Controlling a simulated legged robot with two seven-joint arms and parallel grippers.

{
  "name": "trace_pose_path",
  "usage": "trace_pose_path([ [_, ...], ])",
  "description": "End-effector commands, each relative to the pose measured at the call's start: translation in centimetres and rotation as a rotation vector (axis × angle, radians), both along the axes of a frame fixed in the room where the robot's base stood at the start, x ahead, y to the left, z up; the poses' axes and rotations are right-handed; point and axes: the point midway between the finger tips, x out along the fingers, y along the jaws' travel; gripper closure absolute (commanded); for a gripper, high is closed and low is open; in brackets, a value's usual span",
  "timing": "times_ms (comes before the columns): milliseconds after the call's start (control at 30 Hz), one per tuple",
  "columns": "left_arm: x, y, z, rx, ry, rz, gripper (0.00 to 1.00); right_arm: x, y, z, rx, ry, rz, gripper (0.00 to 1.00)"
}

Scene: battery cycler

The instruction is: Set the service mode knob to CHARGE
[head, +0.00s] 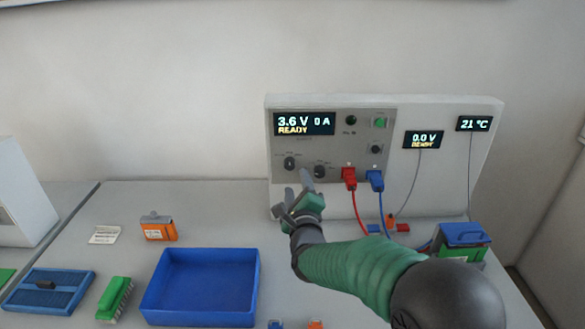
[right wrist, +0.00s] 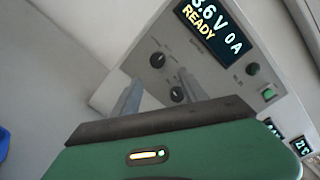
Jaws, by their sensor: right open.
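The left knob (head: 290,163) and the right knob (head: 320,171) sit below the display (head: 304,123), which reads 3.6 V, 0 A, READY. My right gripper (head: 293,194) is open and empty, just in front of and below the knobs. In the right wrist view its fingers (right wrist: 158,80) point at the panel. The right knob (right wrist: 177,94) appears between them, the left knob (right wrist: 157,60) beyond; contact is not evident. My left gripper is out of view.
Red (head: 349,178) and blue (head: 375,180) plugs with cables stand close right of the knobs. A blue-topped green box (head: 464,236) stands right.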

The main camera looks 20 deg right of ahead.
Motion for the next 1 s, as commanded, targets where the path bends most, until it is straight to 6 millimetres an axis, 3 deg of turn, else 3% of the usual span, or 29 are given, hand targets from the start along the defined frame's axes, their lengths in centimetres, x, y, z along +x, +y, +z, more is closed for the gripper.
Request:
trace_pose_path([
  [100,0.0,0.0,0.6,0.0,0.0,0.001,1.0,3.0,-0.3,0.2,-0.002,0.0,0.001,0.49],
  [300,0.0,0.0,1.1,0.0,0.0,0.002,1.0,6.6,-1.4,0.1,0.0,-0.001,0.0,0.49],
  [433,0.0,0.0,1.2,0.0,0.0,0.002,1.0,7.7,-1.8,0.0,0.002,-0.001,0.001,0.49],
  [667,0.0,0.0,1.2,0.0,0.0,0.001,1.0,7.8,-1.6,0.0,-0.001,0.0,0.001,0.49],
  [1000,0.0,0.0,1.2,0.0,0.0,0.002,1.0,7.8,-1.5,0.0,-0.001,0.001,0.003,0.91],
])
